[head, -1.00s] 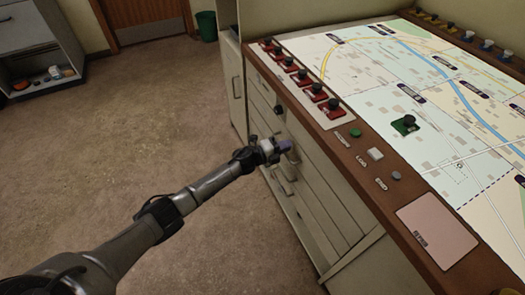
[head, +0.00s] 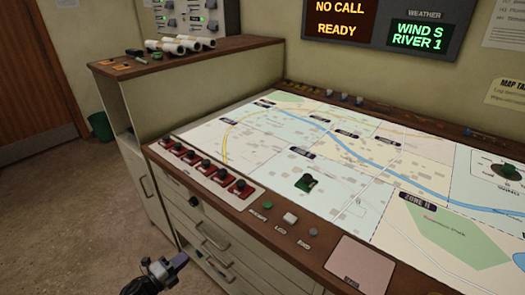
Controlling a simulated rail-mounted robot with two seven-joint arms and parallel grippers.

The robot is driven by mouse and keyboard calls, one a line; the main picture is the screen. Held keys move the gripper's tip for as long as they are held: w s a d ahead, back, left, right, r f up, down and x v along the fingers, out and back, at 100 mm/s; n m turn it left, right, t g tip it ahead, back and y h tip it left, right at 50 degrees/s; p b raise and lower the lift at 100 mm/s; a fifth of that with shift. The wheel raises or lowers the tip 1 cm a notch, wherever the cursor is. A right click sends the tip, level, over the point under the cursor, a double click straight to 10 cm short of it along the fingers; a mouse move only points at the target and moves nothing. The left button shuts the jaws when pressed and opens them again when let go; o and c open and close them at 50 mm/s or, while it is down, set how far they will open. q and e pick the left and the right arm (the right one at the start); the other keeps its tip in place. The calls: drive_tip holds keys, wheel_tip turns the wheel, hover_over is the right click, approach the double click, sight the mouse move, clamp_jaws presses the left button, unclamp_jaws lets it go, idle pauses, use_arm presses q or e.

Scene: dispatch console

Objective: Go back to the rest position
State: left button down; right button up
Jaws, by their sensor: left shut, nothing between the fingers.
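My left gripper (head: 172,266) shows at the bottom left of the head view, low in front of the console's drawer front. It is shut with nothing in it, and it looks apart from the drawers. Most of my left arm is below the picture. My right gripper is out of view. The dispatch console (head: 262,232) carries a map table (head: 270,170) with a green piece (head: 307,182) standing on it.
Several red-based pieces (head: 205,168) line the console's left edge. Buttons (head: 290,218) and a pink pad (head: 358,265) lie along the front edge. A cabinet (head: 135,130) with paper rolls (head: 180,44) stands behind. The floor (head: 60,220) at left is clear.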

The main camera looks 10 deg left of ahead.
use_arm(q)
drive_tip(key=shift+n, duration=0.3)
drive_tip(key=w+a+n+g+y, duration=0.2)
drive_tip(key=a+n+y, duration=0.6)
drive_tip(key=n+y, duration=0.4)
drive_tip(key=s+d+r+n+g+h+p, duration=0.1)
drive_tip(key=s+d+r+n+g+p, duration=0.15)
drive_tip(key=s+d+r, duration=0.4)
drive_tip(key=s+d+r+n+g+h+p, duration=0.1)
drive_tip(key=s+d+r+n+g+p, duration=0.15)
drive_tip(key=s+d, duration=0.6)
drive_tip(key=s+d+r+n+g+h+p, duration=0.1)
drive_tip(key=s+d+r+n+g+p, duration=0.15)
drive_tip(key=s+d+r, duration=0.55)
drive_tip(key=s+f+n+g+p, duration=0.25)
drive_tip(key=s+p, duration=0.45)
drive_tip(key=s, duration=0.9)
wheel_tip(320, 180, up, 37)
drive_tip(key=m+p, duration=0.1)
drive_tip(key=p, duration=3.6)
drive_tip(key=shift+w+a+f+h, duration=0.2)
drive_tip(key=shift+a+h, duration=0.05)
drive_tip(key=shift+h, duration=0.15)
